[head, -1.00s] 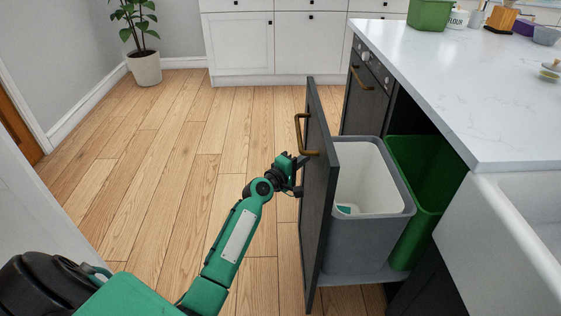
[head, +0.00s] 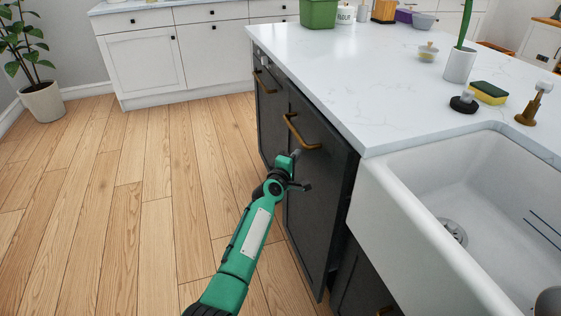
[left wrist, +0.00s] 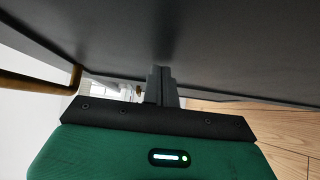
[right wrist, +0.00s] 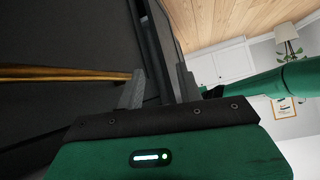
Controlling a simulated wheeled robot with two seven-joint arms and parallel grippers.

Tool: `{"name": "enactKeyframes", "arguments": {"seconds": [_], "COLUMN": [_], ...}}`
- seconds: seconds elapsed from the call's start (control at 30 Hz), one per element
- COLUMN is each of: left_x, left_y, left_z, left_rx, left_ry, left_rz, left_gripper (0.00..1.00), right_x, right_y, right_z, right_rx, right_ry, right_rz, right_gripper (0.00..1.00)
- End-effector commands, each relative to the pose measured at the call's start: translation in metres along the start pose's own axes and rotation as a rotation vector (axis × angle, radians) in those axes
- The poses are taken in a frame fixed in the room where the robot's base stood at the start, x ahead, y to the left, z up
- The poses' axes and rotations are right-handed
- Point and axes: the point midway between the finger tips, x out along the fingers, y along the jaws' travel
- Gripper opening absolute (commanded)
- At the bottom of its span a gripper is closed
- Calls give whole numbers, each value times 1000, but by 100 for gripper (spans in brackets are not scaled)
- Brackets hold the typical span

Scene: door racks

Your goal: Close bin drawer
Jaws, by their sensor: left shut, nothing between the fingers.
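The bin drawer's dark front (head: 318,200) with its brass handle (head: 297,132) stands upright under the counter, close to the cabinet face. I cannot tell whether it is fully flush. The bins are hidden behind it. My left gripper (head: 298,172) is shut and empty, its tips at the front just below the handle. In the left wrist view the shut fingers (left wrist: 162,84) meet or nearly meet the dark panel (left wrist: 215,45). My right gripper (right wrist: 160,88) is open and empty, beside a dark panel with a brass handle (right wrist: 65,73); it does not show in the head view.
The white countertop (head: 335,80) lies above the drawer, with the white sink (head: 420,215) to its right. Another dark front with a brass handle (head: 262,82) is beyond it. Wooden floor (head: 130,220) is clear on the left; a potted plant (head: 42,102) stands far left.

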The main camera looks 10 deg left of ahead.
Motion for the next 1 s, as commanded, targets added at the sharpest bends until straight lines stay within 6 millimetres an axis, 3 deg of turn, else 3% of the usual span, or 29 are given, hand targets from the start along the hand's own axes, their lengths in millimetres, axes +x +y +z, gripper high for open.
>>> {"name": "enactKeyframes", "arguments": {"seconds": [0.33, 1.0], "left_x": [26, 31], "left_y": [0, 3], "left_z": [26, 33], "left_rx": [0, 0], "left_ry": [0, -5], "left_rz": [0, 3], "left_gripper": [0, 0], "right_x": [6, 6], "right_y": [-11, -13], "right_z": [-4, -6], "right_rx": [4, 5], "right_ry": [90, 107], "right_rz": [-29, -33], "right_gripper": [36, 36]}}
